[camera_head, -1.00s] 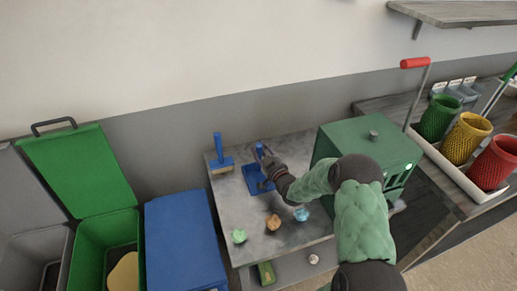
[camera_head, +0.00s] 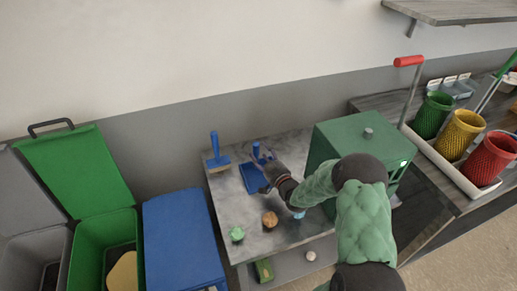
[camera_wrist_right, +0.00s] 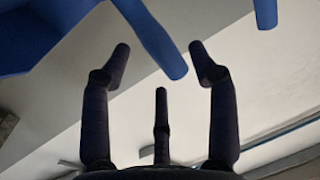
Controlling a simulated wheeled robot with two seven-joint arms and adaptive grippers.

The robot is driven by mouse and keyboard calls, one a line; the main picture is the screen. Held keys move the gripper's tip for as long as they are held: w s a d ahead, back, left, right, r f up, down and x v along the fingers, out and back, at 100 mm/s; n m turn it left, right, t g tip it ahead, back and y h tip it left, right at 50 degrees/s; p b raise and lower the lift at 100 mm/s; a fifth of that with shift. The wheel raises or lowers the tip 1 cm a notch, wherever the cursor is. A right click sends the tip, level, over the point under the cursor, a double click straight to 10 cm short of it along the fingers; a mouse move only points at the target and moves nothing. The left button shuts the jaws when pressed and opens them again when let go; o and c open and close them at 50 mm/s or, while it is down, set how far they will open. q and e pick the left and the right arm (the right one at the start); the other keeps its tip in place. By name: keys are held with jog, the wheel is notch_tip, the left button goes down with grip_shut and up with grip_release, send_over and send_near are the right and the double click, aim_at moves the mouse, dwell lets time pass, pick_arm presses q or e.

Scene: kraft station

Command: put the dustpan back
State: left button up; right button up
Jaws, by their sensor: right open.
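The blue dustpan (camera_head: 251,179) lies on the grey table, with its handle (camera_head: 256,151) sticking up toward the wall. My right gripper (camera_head: 264,161) is at the handle and partly covers the dustpan. In the right wrist view, the fingers (camera_wrist_right: 160,58) are spread, with the blue dustpan handle (camera_wrist_right: 152,38) reaching in between them and the pan (camera_wrist_right: 38,32) at upper left. No firm grip shows. A blue hand brush (camera_head: 216,150) stands left of the dustpan. My left gripper is not in view.
Crumpled green (camera_head: 237,233), orange (camera_head: 270,219) and light-blue (camera_head: 298,214) pieces lie at the table front. A green box (camera_head: 345,138) stands close to my right arm. Bins (camera_head: 182,240) stand left; a tray with mesh cups (camera_head: 462,135) is at right.

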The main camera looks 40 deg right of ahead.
jog(key=s+a+p, duration=0.1)
jog(key=s, duration=0.7)
jog(key=shift+s+a, duration=0.15)
jog(key=shift+s, duration=0.05)
jog(key=shift+p, duration=0.3)
